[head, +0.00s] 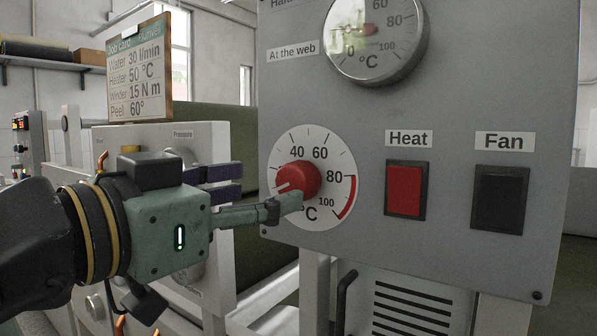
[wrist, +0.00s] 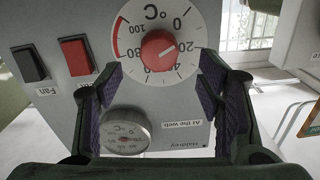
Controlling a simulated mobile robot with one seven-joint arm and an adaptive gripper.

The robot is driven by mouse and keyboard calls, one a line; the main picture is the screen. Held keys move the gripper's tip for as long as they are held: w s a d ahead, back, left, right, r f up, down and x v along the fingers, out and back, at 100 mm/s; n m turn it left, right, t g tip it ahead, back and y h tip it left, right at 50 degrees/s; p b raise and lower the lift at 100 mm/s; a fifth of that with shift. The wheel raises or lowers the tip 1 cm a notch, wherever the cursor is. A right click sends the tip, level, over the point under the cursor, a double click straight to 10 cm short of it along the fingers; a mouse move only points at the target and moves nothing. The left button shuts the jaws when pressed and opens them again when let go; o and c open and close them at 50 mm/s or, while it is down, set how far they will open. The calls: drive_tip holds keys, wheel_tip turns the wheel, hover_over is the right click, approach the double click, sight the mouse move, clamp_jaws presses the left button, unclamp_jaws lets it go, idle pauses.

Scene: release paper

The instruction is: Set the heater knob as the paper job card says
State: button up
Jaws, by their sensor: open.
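The heater knob (head: 298,181) is red, on a white °C dial (head: 343,165) marked up to 100 on the grey panel. Its white pointer line aims left and slightly down, near 20; the wrist view shows the knob (wrist: 158,47) upside down. The job card (head: 139,80) on a clipboard at upper left reads Water 30 l/min, Heater 50 °C, Winder 15 N m, Peel 60°. My gripper (head: 268,190) is open and empty in front of the dial's left side. One finger covers part of the dial's lower left. In the wrist view the fingers stand apart below the knob.
Right of the dial are a red Heat switch (head: 405,190) and a black Fan switch (head: 499,198). A round gauge (head: 376,40), labelled "At the web", is above the dial. Another control box (head: 110,140) stands behind my gripper at left.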

sight(289, 183)
drive_tip(key=p+x, duration=0.2)
drive_tip(key=x, duration=0.5)
drive_tip(key=shift+w+d, duration=0.1)
drive_tip(key=shift+d, duration=0.1)
drive_tip(key=shift+c, duration=0.3)
drive_tip(key=c, duration=1.1)
